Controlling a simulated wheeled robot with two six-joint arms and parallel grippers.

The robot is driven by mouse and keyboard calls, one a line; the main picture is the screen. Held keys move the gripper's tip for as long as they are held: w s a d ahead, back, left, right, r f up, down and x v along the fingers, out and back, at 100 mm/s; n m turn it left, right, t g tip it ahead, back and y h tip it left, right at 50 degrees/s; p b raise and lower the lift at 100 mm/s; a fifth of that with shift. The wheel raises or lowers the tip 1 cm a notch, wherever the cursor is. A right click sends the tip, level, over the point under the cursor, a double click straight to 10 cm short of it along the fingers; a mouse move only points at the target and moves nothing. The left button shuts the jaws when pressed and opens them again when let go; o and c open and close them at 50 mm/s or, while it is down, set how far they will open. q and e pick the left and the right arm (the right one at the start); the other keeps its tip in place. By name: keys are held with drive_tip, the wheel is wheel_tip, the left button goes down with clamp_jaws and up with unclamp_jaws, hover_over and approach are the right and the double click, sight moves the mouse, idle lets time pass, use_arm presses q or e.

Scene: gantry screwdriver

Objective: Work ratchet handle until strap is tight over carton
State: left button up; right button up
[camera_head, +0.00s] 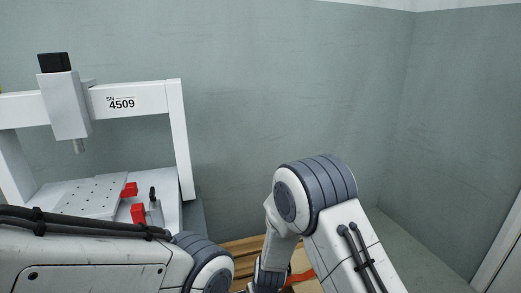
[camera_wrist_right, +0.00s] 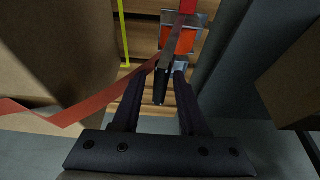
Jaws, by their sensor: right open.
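In the right wrist view, the ratchet (camera_wrist_right: 178,40) has an orange-red body in a metal frame and lies beyond my right gripper (camera_wrist_right: 158,78). Its dark handle (camera_wrist_right: 161,85) reaches back between the two fingers, which are open on either side of it. I cannot tell whether either finger touches it. The red strap (camera_wrist_right: 95,102) runs from the left towards the ratchet, with a fold at lower left. The large brown carton (camera_wrist_right: 55,45) stands at left. In the head view, a piece of orange-red strap (camera_head: 300,277) shows beside my right arm. My left gripper is out of view.
Wooden slats (camera_wrist_right: 148,20) lie under the ratchet, and a yellow strip (camera_wrist_right: 122,35) runs beside it. A brown box (camera_wrist_right: 297,85) and a grey upright surface are at right. In the head view, a white gantry machine (camera_head: 130,98) with red clamps stands at left.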

drive_tip(key=shift+c, duration=1)
drive_tip(key=shift+a, duration=0.1)
drive_tip(key=a+b, duration=0.2)
drive_tip(key=shift+s+a+r+y+b, duration=0.2)
drive_tip(key=shift+s+y+b, duration=0.1)
drive_tip(key=shift+s, duration=0.1)
